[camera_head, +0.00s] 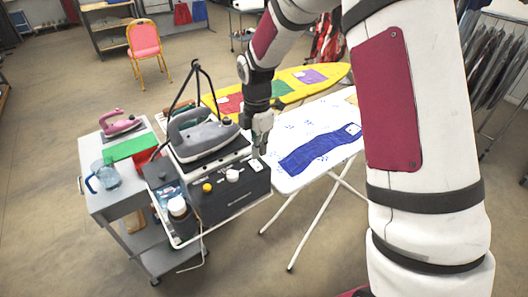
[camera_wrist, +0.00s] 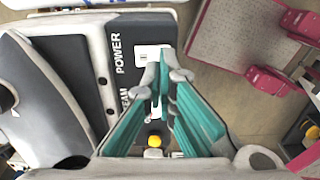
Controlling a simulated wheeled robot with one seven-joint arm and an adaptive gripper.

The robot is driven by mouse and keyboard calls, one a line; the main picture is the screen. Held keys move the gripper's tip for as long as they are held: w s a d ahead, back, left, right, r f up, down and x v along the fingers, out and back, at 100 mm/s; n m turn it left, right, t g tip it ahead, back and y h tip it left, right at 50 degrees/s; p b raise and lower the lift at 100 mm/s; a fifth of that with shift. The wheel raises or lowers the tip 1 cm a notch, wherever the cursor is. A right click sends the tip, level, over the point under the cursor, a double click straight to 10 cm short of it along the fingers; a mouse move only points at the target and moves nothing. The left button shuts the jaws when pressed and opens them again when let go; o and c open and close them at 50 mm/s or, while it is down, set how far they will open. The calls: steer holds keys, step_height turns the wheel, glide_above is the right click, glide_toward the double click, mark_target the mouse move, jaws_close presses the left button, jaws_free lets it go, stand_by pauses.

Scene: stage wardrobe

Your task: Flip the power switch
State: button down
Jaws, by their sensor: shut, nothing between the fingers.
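The steam station (camera_head: 222,205) is a dark box on a cart, with a grey iron (camera_head: 200,135) resting on top. Its front panel carries a yellow knob (camera_head: 207,187), a white knob (camera_head: 232,175) and a small white power switch plate (camera_head: 255,165) at the right end. In the wrist view the switch plate (camera_wrist: 144,53) lies beside the printed word POWER, partly hidden by the fingers. My gripper (camera_head: 261,143) is shut and empty, above the switch end of the panel. In the wrist view its fingertips (camera_wrist: 165,72) overlap the switch plate; I cannot tell whether they touch it.
The grey cart (camera_head: 100,190) also holds a pink iron (camera_head: 121,123), a green cloth (camera_head: 130,146) and a clear jug (camera_head: 104,176). A white ironing board (camera_head: 292,128) with a blue cloth (camera_head: 318,152) stands close on the right. A tripod-like stand rises behind the iron. Floor in front is clear.

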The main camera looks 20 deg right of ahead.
mark_target(261, 168)
step_height(261, 168, up, 10)
steer(key=s+b, duration=0.1)
steer(key=b, duration=0.1)
steer(key=shift+s+d, duration=0.15)
steer(key=shift+d, duration=0.05)
